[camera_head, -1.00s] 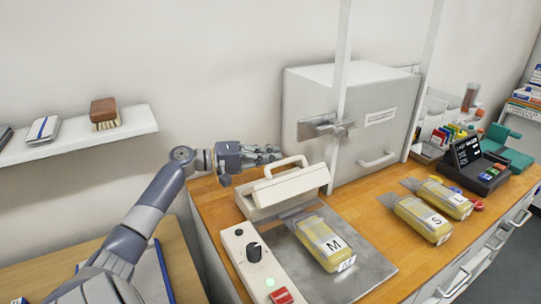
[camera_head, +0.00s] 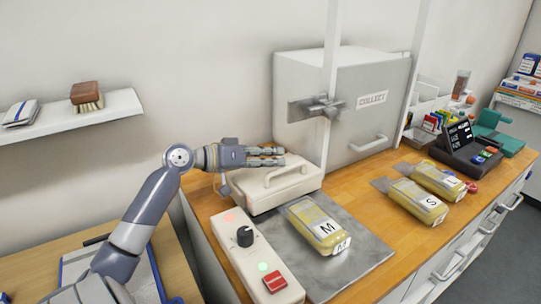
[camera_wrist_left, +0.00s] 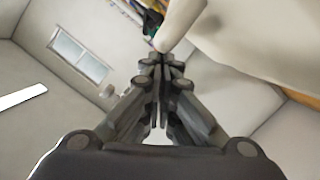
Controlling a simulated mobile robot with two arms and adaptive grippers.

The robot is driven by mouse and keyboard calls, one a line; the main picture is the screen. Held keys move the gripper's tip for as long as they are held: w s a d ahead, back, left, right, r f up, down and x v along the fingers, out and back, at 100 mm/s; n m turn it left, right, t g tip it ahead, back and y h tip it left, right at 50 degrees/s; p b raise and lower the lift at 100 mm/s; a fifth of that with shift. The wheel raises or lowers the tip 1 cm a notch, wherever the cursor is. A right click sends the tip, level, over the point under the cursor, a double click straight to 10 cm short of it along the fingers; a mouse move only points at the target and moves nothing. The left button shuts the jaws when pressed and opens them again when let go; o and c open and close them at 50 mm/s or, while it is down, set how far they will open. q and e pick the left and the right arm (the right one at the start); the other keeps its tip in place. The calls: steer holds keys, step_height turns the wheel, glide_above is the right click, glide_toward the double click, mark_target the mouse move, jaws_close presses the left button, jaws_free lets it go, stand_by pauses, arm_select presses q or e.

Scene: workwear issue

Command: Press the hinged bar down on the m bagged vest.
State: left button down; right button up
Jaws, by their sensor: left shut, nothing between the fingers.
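The hinged bar (camera_head: 278,190) of the cream sealer now lies low and roughly level on its base, with its loop handle (camera_head: 286,168) on top. The M bagged vest (camera_head: 316,222), a yellow pack with white M labels, lies on the grey metal plate (camera_head: 352,254) in front, its far end near the bar. Whether the bag's end is under the bar is hard to tell. My left gripper (camera_head: 282,156) is shut and empty, at the handle's top. In the left wrist view, the shut fingers (camera_wrist_left: 162,68) are close to a pale curved part, probably the handle (camera_wrist_left: 180,22).
A control box (camera_head: 250,250) with a black knob, red button and lit lamps stands left of the plate. The S bagged vest (camera_head: 418,203) and another yellow pack (camera_head: 440,178) lie right. A grey COLLECT cabinet (camera_head: 340,110) and white posts stand behind.

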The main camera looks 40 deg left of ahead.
arm_select(q)
steer(key=shift+s+d+f+m, duration=0.1)
steer(key=shift+d+f+m, duration=0.2)
steer(key=shift+m, duration=0.1)
stand_by(0.3)
steer(key=v, duration=1.2)
steer(key=shift+d+r, duration=0.15)
